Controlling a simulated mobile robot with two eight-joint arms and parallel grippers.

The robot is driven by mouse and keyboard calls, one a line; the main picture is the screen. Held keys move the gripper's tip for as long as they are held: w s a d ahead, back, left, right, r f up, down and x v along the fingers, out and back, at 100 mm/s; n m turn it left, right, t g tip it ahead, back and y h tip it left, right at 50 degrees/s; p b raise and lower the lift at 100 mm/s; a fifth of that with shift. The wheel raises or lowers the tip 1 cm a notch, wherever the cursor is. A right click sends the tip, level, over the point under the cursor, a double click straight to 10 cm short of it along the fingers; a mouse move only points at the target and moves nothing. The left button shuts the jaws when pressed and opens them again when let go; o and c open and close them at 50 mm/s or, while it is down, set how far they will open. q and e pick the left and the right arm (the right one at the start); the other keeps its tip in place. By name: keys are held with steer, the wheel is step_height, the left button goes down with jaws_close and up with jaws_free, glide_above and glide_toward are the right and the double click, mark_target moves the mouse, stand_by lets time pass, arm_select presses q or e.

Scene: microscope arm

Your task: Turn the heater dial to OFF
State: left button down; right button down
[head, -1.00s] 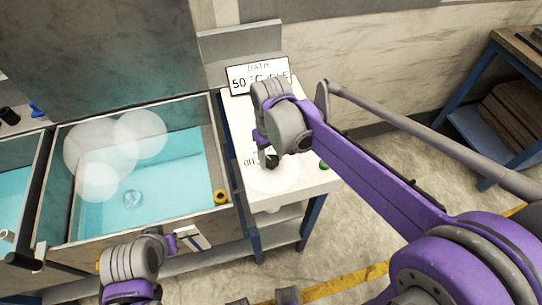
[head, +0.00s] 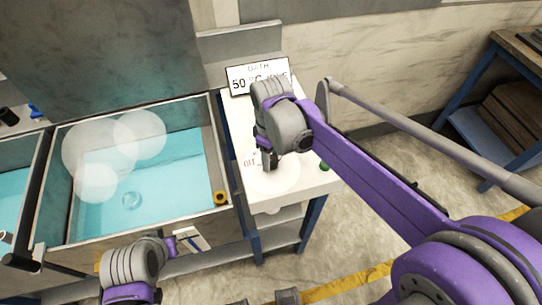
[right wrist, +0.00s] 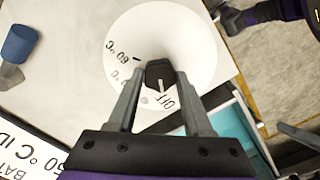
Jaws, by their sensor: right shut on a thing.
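The heater dial is a black knob (right wrist: 160,73) with a white pointer line, on a white round plate (right wrist: 190,38) marked 60 °C and OFF. In the right wrist view its pointer line faces down, close to the OFF mark. My right gripper (head: 268,160) is over the dial in the head view, its fingers shut on either side of the knob, and it hides most of the knob there. My left gripper (head: 190,243) is low in front of the tank, apart from the dial; its jaws are unclear.
A display (head: 258,77) reading BATH 50 °C stands behind the dial on the white bench top (head: 235,125). A water tank (head: 215,150) with pale blue liquid is to the left. Floor to the right is open.

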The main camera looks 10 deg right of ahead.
stand_by(0.3)
steer(key=shift+c, duration=1.5)
jaws_free()
steer(key=shift+r, duration=0.1)
step_height(320, 180, up, 11)
steer(key=shift+p, duration=0.35)
steer(key=s+d+f+m+t, duration=0.2)
steer(key=s+d+f+m, duration=0.1)
steer(key=s+f, duration=0.4)
steer(key=s+d+f+m+t, duration=0.3)
steer(key=s+f+m, duration=0.3)
steer(key=s+f, duration=0.1)
steer(key=shift+s+d+m, duration=0.15)
steer(key=shift+d+m, duration=0.15)
steer(key=shift+d, duration=0.1)
